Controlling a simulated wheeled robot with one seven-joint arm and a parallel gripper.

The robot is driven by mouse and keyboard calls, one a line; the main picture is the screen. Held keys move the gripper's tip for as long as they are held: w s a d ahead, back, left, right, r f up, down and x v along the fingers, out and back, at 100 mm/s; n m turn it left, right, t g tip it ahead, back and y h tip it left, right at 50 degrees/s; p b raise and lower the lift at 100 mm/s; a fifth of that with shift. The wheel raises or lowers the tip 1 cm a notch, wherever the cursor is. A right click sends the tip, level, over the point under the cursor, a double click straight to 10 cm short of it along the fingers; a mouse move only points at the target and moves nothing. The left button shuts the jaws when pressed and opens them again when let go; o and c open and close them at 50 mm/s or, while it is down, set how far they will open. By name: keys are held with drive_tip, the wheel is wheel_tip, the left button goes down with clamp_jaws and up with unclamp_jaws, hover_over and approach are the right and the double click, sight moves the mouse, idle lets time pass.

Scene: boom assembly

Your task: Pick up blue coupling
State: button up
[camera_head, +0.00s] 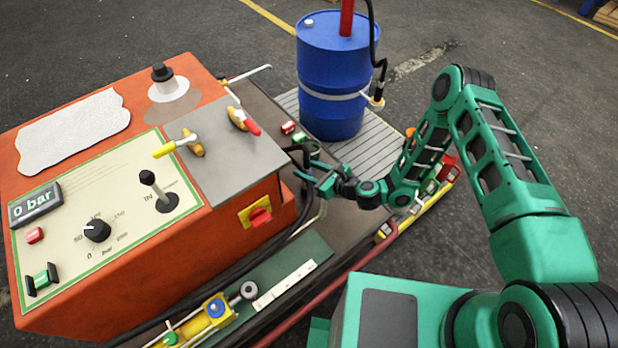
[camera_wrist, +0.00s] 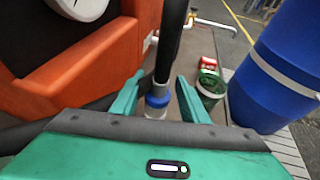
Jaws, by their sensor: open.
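The blue coupling (camera_wrist: 157,101) shows in the wrist view as a blue band with a pale part below it, at the lower end of a thick black hose (camera_wrist: 171,45). It lies between the two fingers of my gripper (camera_wrist: 158,97), with visible gaps on both sides. My gripper (camera_head: 308,180) is open, beside the right side of the orange machine (camera_head: 130,180) in the head view. I cannot make out the blue coupling clearly in the head view.
A red coupling (camera_wrist: 206,64) and a green coupling (camera_wrist: 210,86) stand to the right of my fingers in the wrist view. A blue barrel (camera_head: 332,75) stands behind on a grey slatted platform (camera_head: 380,140). The orange machine's wall is close on the left.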

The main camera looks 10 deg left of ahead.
drive_tip(key=shift+a, duration=0.1)
drive_tip(key=shift+c, duration=0.2)
clamp_jaws()
